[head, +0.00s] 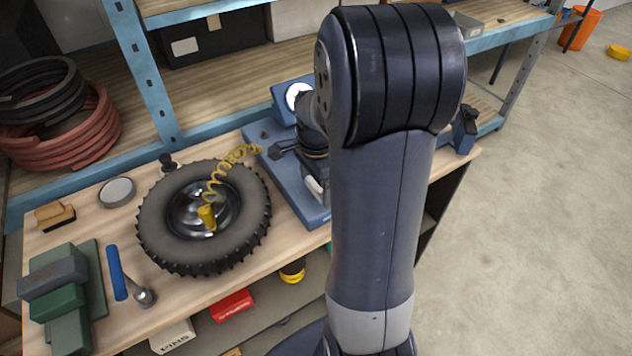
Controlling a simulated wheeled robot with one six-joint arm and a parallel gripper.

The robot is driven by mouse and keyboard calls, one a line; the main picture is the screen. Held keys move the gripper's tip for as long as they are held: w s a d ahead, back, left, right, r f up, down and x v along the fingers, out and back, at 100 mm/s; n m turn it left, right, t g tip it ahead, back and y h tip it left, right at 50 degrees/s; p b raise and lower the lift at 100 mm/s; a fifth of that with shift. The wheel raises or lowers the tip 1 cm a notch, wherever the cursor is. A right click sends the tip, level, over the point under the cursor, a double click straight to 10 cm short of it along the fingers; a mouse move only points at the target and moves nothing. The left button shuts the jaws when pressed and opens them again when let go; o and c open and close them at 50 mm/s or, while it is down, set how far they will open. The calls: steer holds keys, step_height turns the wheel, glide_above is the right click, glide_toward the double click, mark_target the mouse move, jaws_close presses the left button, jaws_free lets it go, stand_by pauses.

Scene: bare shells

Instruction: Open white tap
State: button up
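I cannot make out a white tap for certain. A small white part (314,186) shows beside my arm, above the blue base plate; I cannot tell whether it is the tap's handle. The blue base plate (312,212) belongs to a blue bench device with a round white dial (297,95) at its back. My arm stands in front of the device and hides much of it. My wrist reaches down over the base plate. My gripper is somewhere among the dark parts there, and its fingers cannot be told apart, so its opening and contact are unclear.
A tyre (158,231) with a yellow coiled hose (215,175) lies left of the device. A blue-handled tool (116,274), green blocks (60,302), a brush (55,215) and a round tin (117,192) share the wooden bench. Blue shelf posts stand behind. Floor at right is open.

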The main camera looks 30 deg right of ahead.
steer(key=c, duration=0.5)
steer(key=shift+c, duration=0.2)
steer(key=shift+n, duration=0.3)
steer(key=n, duration=0.3)
steer(key=shift+b, duration=0.35)
steer(key=n, duration=0.4)
steer(key=shift+b, duration=0.35)
steer(key=n, duration=0.5)
steer(key=shift+n, duration=0.4)
steer(key=shift+n+b, duration=0.4)
steer(key=shift+n, duration=1.8)
